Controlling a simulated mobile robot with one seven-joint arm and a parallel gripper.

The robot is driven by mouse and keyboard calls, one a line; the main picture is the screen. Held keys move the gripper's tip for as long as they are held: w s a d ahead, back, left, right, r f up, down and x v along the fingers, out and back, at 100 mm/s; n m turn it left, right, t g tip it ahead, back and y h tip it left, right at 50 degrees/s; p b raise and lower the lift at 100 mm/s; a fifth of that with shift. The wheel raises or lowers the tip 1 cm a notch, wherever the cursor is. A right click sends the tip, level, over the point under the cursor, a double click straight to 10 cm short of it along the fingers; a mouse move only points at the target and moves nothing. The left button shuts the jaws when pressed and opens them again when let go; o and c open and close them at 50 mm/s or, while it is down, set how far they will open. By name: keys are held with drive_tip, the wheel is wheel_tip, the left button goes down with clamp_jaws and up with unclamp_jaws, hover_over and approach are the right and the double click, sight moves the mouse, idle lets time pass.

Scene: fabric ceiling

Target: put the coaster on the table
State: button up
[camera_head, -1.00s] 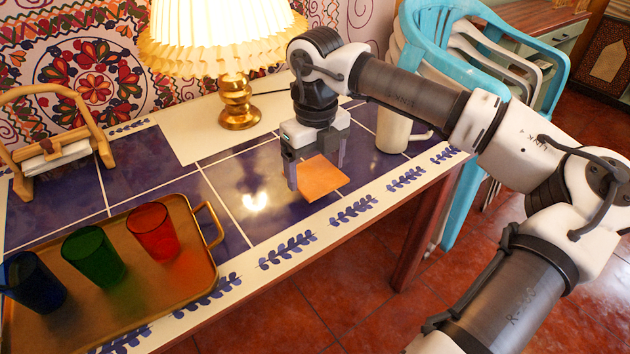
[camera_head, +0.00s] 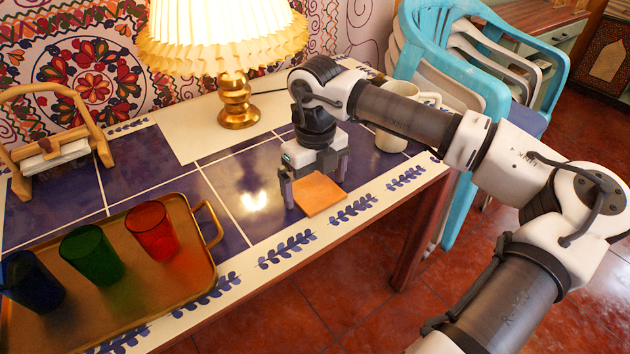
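The coaster (camera_head: 319,195) is a flat, square, orange-brown piece. It lies level at or just above the blue-tiled table (camera_head: 237,180), close to the front border; I cannot tell whether it touches the tiles. My gripper (camera_head: 315,179) points down over it, with one finger at the coaster's left side and the other at its right.
A brass tray (camera_head: 190,290) with red, green and blue cups stands at the left. A lit lamp (camera_head: 238,105) is behind the gripper. A pale mug (camera_head: 392,140) stands close on the right. A wooden holder (camera_head: 28,165) is at far left. Blue tiles between tray and gripper are clear.

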sight(314, 191)
wheel_tip(314, 191, up, 12)
drive_tip(key=shift+r+p, duration=0.15)
drive_tip(key=shift+p, duration=0.15)
idle(0.3)
drive_tip(key=shift+a, duration=0.1)
